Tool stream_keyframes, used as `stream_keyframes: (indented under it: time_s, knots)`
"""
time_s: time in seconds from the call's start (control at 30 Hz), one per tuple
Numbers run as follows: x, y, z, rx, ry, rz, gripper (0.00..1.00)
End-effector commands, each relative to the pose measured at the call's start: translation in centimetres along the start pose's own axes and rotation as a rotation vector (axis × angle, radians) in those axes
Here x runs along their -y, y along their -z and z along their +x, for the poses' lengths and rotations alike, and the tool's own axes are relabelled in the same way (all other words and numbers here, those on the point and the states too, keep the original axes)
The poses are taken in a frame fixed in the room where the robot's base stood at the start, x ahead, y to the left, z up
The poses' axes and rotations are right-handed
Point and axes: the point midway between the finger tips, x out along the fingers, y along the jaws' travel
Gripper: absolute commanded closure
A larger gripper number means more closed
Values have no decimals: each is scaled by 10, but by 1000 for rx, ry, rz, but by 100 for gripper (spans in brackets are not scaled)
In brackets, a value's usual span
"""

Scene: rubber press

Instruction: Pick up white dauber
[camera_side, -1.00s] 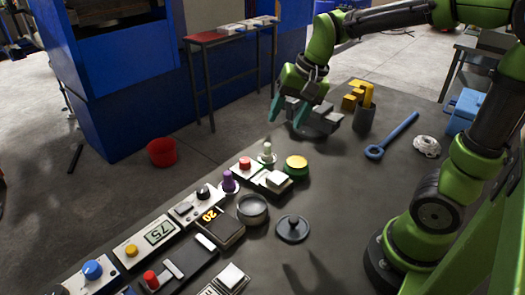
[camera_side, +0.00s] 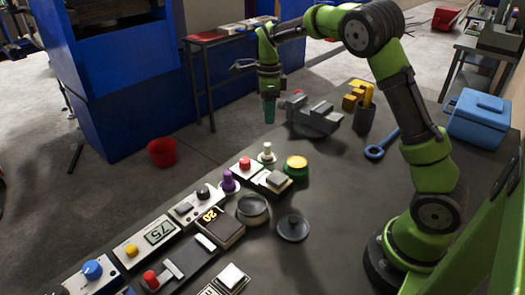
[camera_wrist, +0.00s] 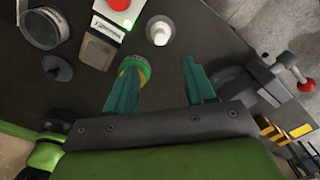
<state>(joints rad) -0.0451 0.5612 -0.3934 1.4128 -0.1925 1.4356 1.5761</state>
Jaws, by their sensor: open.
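The white dauber (camera_side: 267,152) stands upright on the dark table, beside the red button unit and behind the green-and-yellow button. In the wrist view the white dauber (camera_wrist: 159,31) shows near the top middle, ahead of my fingers. My gripper (camera_side: 269,110) points down, above and behind the dauber, with a clear gap between them in the side view. In the wrist view my gripper (camera_wrist: 160,82) has its two teal fingers apart, with nothing between them.
The green-and-yellow button (camera_side: 296,163) is close to the dauber. A grey vise (camera_side: 313,117) stands to the right of my gripper. A purple-topped dauber (camera_side: 228,182), a grey round tin (camera_side: 252,209) and a dark knobbed lid (camera_side: 292,228) are nearby. Bare table lies right of the lid.

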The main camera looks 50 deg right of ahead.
Motion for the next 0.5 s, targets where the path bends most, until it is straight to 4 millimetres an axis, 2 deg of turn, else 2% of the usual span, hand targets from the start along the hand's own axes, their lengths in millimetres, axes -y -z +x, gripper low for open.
stream_keyframes:
  time_s: [0.03, 0.23, 0.33, 0.5]
  knots:
    - [-1, 0, 13, -3, -4, -1, 46]
    - [0, 1, 54, -2, -3, -1, 46]
    - [0, 0, 67, -1, -2, -2, 46]
    - [0, 0, 77, 0, 0, -2, 46]
